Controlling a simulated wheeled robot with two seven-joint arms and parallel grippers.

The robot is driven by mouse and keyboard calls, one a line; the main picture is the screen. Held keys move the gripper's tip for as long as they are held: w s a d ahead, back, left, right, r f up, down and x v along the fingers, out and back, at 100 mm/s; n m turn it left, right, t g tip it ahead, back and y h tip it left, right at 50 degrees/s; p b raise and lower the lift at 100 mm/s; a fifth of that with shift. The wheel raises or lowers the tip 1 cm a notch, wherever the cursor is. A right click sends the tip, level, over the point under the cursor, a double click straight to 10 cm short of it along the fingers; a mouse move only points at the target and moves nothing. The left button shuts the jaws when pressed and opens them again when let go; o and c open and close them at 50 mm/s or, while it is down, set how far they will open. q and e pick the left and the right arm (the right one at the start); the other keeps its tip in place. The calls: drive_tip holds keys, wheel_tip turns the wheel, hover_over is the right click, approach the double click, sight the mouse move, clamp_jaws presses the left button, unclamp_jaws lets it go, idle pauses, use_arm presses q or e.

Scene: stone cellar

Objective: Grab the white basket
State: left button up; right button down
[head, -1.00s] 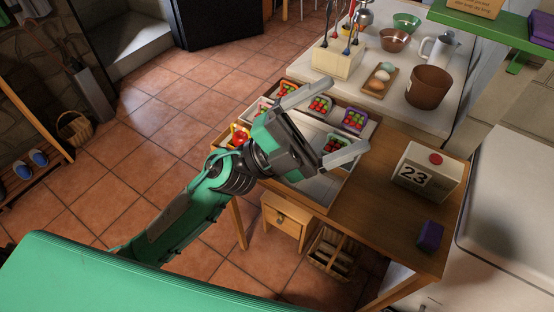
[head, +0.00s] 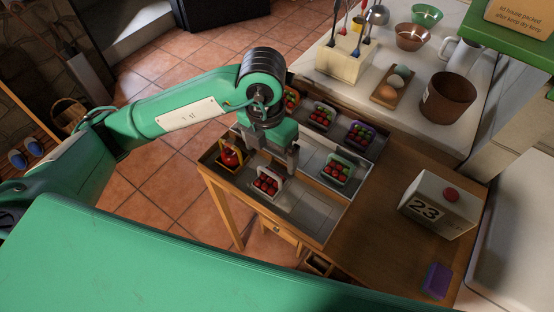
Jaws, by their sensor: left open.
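A white basket (head: 267,184) with a pale handle and red and green contents stands in the near part of the grey tray (head: 305,213) on the wooden table. My left gripper (head: 272,155) points down over the tray, open and empty, just behind the white basket in the picture. One finger shows near the basket's upper right; the other is partly hidden by the hand. I cannot tell whether a finger touches the basket. My right gripper is out of view.
Close by in the tray are a yellow basket with a red item (head: 230,156), a green basket (head: 337,172) and a purple basket (head: 361,136). The tray's front right is bare.

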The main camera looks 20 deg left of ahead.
sight(268, 173)
use_arm(q)
drive_tip(key=shift+w+a+y, duration=0.3)
drive_tip(key=shift+w+a, duration=0.15)
drive_tip(key=shift+w, duration=0.05)
drive_tip(key=shift+s+f, duration=0.1)
drive_tip(key=shift+f, duration=0.2)
drive_tip(key=f, duration=0.4)
drive_tip(key=f+p, duration=0.1)
drive_tip(key=shift+s+f, duration=0.3)
drive_tip(key=shift+f, duration=0.1)
wheel_tip(268, 173, down, 3)
drive_tip(key=shift+r+p, duration=0.15)
drive_tip(key=shift+p, duration=0.4)
wheel_tip(268, 173, down, 4)
drive_tip(key=shift+w+d+r+p, duration=0.15)
drive_tip(key=shift+r+p, duration=0.05)
drive_tip(key=shift+p, duration=0.4)
drive_tip(key=shift+f, duration=0.3)
drive_tip(key=c, duration=1.1)
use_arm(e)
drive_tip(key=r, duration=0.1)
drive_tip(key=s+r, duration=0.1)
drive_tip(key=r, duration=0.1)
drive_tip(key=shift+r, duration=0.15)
